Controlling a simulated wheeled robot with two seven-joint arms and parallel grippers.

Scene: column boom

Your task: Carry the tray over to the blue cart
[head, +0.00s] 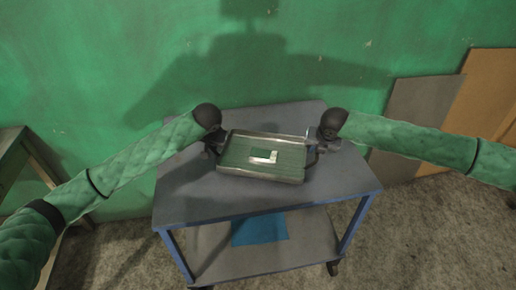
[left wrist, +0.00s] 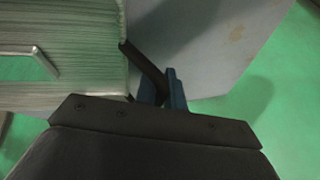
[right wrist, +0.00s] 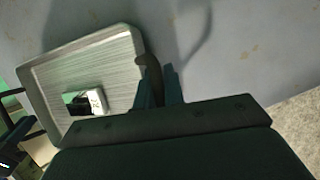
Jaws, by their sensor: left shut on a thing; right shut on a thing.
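The tray (head: 240,163) is a shallow metal tray with a ribbed green-grey floor and a small pale item (head: 264,157) on it. It is at the blue cart's grey top (head: 190,190), roughly level; I cannot tell whether it touches the top. My left gripper (head: 219,142) is shut on the tray's dark handle at its left end, which shows in the left wrist view (left wrist: 143,68). My right gripper (head: 315,147) is shut on the handle at the right end, which shows in the right wrist view (right wrist: 150,75).
The cart's lower shelf (head: 310,245) holds a flat blue sheet (head: 260,229). A green wall (head: 90,70) stands behind the cart. Boards (head: 425,110) lean at the right, and a table (head: 12,160) stands at the left edge. Cart top is bare around the tray.

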